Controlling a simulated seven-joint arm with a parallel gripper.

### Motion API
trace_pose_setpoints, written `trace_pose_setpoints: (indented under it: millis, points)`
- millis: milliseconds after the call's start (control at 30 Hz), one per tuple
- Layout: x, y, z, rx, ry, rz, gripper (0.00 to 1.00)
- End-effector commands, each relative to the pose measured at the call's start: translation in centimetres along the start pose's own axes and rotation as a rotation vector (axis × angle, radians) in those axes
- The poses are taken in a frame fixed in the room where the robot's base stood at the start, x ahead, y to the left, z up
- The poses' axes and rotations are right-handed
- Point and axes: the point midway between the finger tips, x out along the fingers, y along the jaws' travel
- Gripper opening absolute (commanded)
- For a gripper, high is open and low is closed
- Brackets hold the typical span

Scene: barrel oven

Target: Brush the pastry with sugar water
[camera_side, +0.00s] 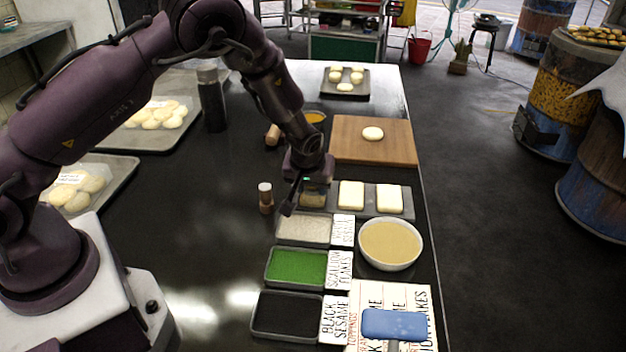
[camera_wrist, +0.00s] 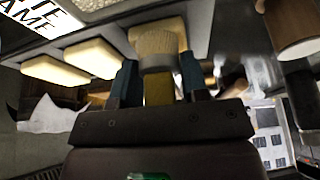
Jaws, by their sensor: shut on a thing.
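My gripper (camera_side: 306,178) is over the left end of a grey tray (camera_side: 370,213) in the side view. In the wrist view, its two fingers (camera_wrist: 158,88) are shut on a brush (camera_wrist: 155,42) with a yellowish handle, a grey collar and pale bristles. The bristles point at a pale pastry slab and overlap it; I cannot tell whether they touch. Two more pale pastry slabs, the middle one (camera_side: 351,194) and the right one (camera_side: 389,198), lie on the tray. A white bowl of tan liquid (camera_side: 390,243) stands in front of them.
Trays of white, green (camera_side: 296,266) and black (camera_side: 287,314) toppings with name cards line the near side. A wooden board (camera_side: 345,143) holds a round dough piece (camera_side: 372,133). A small shaker (camera_side: 265,197) stands left of my gripper. A blue-headed tool (camera_side: 393,324) lies nearest the camera.

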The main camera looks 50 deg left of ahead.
Motion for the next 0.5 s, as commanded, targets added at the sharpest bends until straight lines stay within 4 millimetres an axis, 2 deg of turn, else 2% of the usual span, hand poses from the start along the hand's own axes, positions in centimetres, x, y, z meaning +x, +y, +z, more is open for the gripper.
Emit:
trace_pose_setpoints:
  millis: [133, 500]
  points:
    - [0.1, -0.1, 0.2, 0.001, -0.007, -0.004, 0.20]
    - [0.9, -0.3, -2.0, -0.001, -0.002, -0.003, 0.20]
